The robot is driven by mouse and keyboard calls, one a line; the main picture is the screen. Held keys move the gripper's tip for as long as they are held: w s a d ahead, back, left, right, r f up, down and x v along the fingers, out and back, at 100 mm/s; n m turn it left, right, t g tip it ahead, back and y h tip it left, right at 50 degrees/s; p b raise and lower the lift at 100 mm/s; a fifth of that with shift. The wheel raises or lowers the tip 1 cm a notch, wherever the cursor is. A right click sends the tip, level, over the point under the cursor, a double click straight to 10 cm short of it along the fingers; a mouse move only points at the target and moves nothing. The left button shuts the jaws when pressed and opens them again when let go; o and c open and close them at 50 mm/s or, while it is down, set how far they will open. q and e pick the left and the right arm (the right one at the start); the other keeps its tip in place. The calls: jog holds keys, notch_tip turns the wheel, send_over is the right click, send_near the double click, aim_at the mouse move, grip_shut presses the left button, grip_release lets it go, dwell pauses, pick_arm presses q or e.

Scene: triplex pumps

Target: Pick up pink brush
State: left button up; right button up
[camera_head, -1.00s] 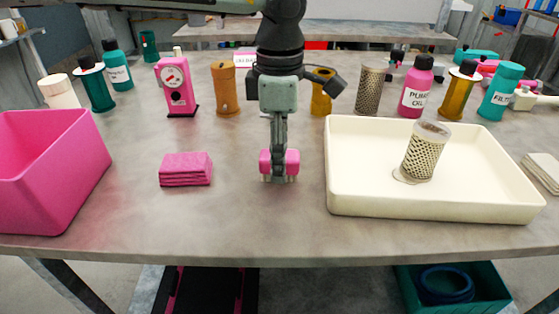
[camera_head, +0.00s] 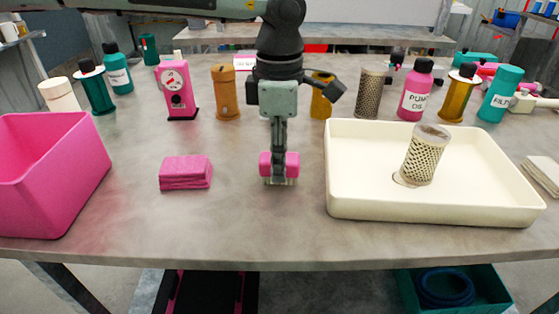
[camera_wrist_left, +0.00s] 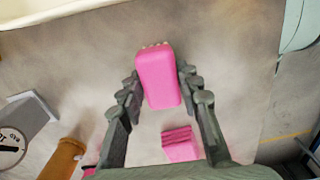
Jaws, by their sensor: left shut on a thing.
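The pink brush (camera_head: 292,163) is a small pink block with pale bristles on its underside, upright between the fingers of my left gripper (camera_head: 279,166). It is over the middle of the grey table, left of the cream tray. The gripper points down and is shut on it. In the left wrist view the brush (camera_wrist_left: 158,78) shows large between the two dark fingers, bristle tips at its upper edge. I cannot tell whether the bristles touch the table. My right gripper is not in view.
A folded pink cloth (camera_head: 186,173) lies left of the gripper. A pink bin (camera_head: 50,190) stands at far left. The cream tray (camera_head: 440,212) holds a perforated cylinder (camera_head: 423,157). Bottles and canisters line the back. Bare table (camera_head: 240,225) lies in front.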

pick_arm(q)
jog(key=r, duration=0.4)
jog(key=shift+s+a+r+b, duration=0.15)
jog(key=shift+a+b, duration=0.1)
jog(key=shift+b, duration=0.1)
jog(key=s+a+r+b, duration=0.1)
jog(key=s+a+r, duration=0.5)
jog(key=s+a, duration=0.1)
jog(key=shift+s+a+r, duration=0.2)
jog(key=shift+a+r, duration=0.05)
jog(key=shift+a, duration=0.45)
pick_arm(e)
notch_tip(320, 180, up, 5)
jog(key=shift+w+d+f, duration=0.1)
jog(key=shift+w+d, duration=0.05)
